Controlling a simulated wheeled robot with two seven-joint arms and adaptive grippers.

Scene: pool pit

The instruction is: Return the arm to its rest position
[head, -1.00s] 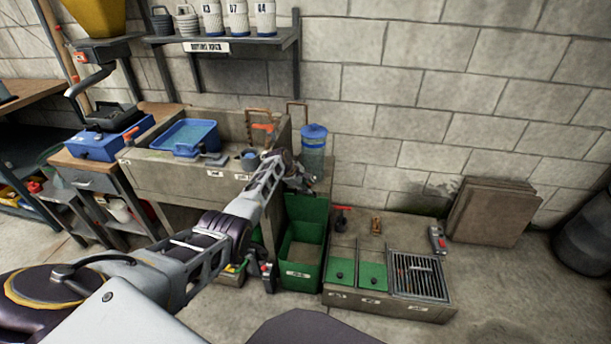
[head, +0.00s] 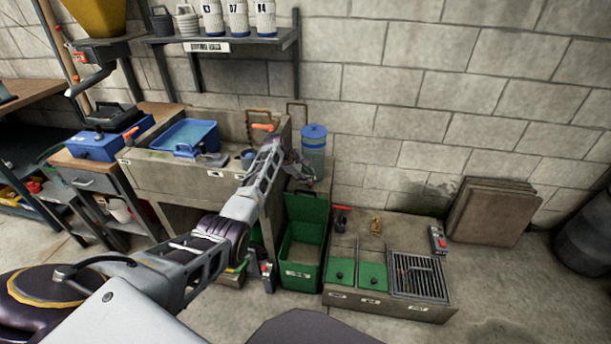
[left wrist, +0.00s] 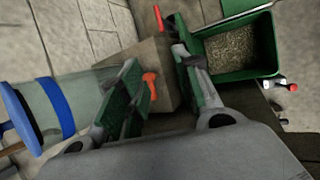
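My left arm (head: 255,190) reaches from the lower left toward the stone sink bench. Its gripper (head: 299,166) is in front of the blue-lidded clear canister (head: 313,150), small and partly hidden by the wrist. In the left wrist view the two green-padded fingers of the left gripper (left wrist: 155,62) stand apart with nothing held between them. An orange-handled fitting (left wrist: 150,84) shows beyond the gap. The canister (left wrist: 50,108) lies to the left of the fingers there. My right gripper is in neither view.
A green open bin (head: 303,270) stands below the gripper. Right of it is a low stone block with green compartments and a grate (head: 418,276). The sink bench (head: 160,178) holds a blue tray (head: 185,137). Brown panels (head: 492,211) lean on the wall. Floor at lower right is clear.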

